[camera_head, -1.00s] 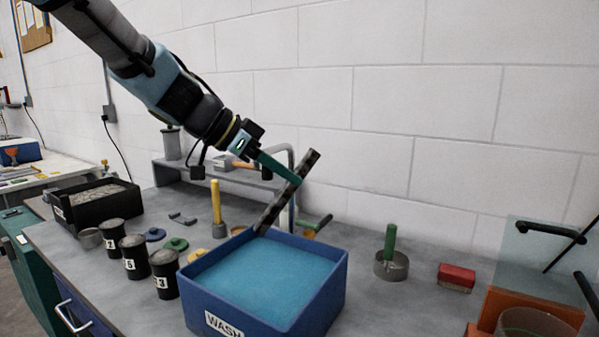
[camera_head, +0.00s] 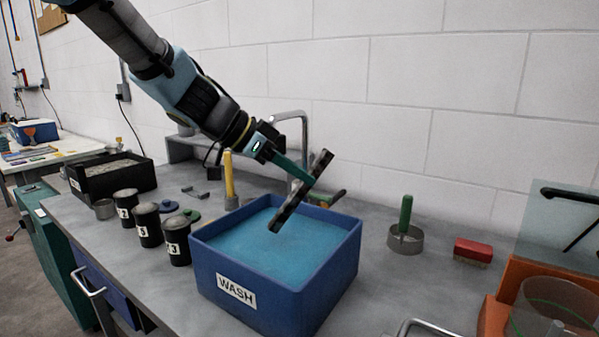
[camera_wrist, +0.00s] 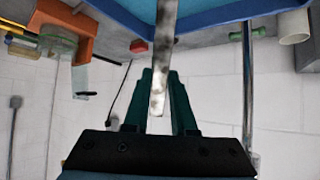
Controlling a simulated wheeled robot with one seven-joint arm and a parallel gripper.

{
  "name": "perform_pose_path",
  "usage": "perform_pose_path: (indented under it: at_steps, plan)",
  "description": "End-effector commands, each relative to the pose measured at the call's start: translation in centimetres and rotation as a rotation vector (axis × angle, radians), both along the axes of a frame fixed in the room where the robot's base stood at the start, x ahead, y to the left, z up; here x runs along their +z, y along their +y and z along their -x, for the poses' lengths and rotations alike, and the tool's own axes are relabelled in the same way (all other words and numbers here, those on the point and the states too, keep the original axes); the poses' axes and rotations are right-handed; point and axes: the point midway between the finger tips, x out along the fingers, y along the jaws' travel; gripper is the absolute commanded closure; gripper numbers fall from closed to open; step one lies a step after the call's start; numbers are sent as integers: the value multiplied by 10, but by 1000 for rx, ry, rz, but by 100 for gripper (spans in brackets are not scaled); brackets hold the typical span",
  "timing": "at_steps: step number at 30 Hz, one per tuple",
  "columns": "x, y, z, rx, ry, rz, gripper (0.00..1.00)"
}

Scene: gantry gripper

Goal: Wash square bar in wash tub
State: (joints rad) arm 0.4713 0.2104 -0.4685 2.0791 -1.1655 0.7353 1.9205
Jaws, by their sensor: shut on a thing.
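The square bar (camera_head: 288,208) is long, dark and blotched with grey. My gripper (camera_head: 308,181) is shut on it partway along its length and holds it tilted, upper end to the right. Its lower end hangs over the blue water in the wash tub (camera_head: 273,296); I cannot tell whether it touches the water. The tub is a blue box with a WASH label. In the wrist view, the bar (camera_wrist: 161,70) runs between the green fingers of my gripper (camera_wrist: 160,80), and the tub's blue rim (camera_wrist: 225,18) shows at the top.
Black numbered canisters (camera_head: 147,226) stand left of the tub. A yellow-handled tool (camera_head: 229,180) and a tap (camera_head: 300,125) are behind it. Right of it are a green-handled ring (camera_head: 405,240) and a red brush (camera_head: 473,250). A black bin (camera_head: 112,180) is far left.

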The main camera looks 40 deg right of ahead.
Motion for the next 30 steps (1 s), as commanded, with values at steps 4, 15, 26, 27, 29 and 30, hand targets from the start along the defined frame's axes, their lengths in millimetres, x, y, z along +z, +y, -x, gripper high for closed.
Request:
perform_pose_path:
  at_steps: [4, 15, 26, 27, 29, 30]
  plan:
    - [-15, 0, 0, 2, -1, 0, 100]
    - [-40, 0, 0, 1, 0, 0, 100]
    - [-65, 0, 0, 1, -2, 1, 100]
    - [-67, 0, 0, 1, -2, 1, 100]
    - [-72, 0, 0, 1, -2, 1, 100]
    - [-74, 0, 0, 1, -2, 1, 100]
